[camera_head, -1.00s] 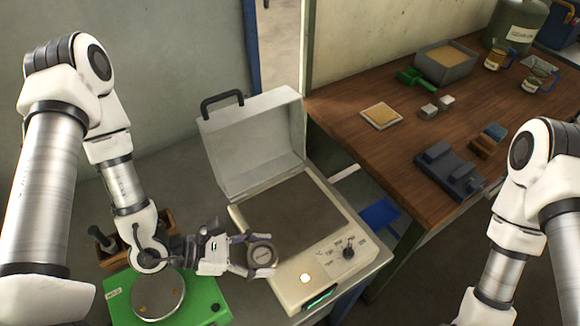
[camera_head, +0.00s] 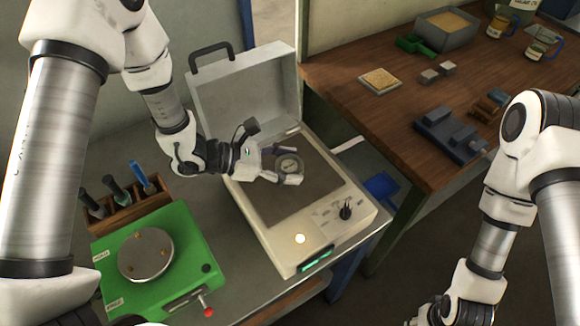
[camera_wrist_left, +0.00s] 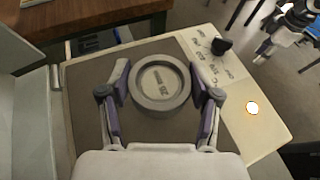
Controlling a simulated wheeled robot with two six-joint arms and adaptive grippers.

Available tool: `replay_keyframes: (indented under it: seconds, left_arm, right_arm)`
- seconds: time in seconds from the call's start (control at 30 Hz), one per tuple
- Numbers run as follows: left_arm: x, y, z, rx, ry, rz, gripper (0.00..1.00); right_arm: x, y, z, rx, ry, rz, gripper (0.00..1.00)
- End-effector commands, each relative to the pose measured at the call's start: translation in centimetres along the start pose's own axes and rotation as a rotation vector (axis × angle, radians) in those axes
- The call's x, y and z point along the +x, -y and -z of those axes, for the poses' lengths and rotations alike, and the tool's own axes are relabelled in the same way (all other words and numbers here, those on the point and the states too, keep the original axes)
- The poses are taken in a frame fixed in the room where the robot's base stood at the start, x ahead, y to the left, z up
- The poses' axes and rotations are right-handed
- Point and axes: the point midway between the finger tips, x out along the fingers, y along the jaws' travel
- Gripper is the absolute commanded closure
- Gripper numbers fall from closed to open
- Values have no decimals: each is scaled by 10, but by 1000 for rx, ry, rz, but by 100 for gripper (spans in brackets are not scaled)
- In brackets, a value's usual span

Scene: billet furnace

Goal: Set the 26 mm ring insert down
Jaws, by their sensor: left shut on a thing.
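The ring insert (camera_wrist_left: 160,103) is a thick grey ring with a paler, marked middle. My left gripper (camera_head: 287,165) is shut on it, one finger on each side. It also shows in the head view (camera_head: 289,174). The ring is over the dark flat plate (camera_head: 278,199) of a cream machine (camera_head: 270,245) with its lid open. I cannot tell whether the ring touches the plate. My right gripper (camera_head: 428,312) shows only in part at the bottom edge of the head view; its jaw state is unclear.
The raised lid (camera_head: 240,95) stands behind the plate. A knob (camera_head: 345,212) and a lit button (camera_head: 300,239) are on the machine's front. A green device (camera_head: 190,245) with a round metal disc and a wooden tool rack (camera_head: 130,207) are at left. A wooden bench (camera_head: 350,115) is at right.

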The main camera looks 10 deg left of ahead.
Motion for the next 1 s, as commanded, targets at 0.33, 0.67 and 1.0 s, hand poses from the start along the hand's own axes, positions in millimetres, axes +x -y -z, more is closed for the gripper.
replay_keyframes:
  seconds: [0.33,0.67,1.0]
  left_arm:
    - [18,-7,31,1,3,-1,99]
    - [19,-7,35,1,1,-1,30]
    - [19,-6,34,0,1,-1,12]
  right_arm:
    - [-20,0,0,-1,0,0,60]
    - [-14,0,0,0,0,0,60]
    - [-15,0,0,0,0,0,60]
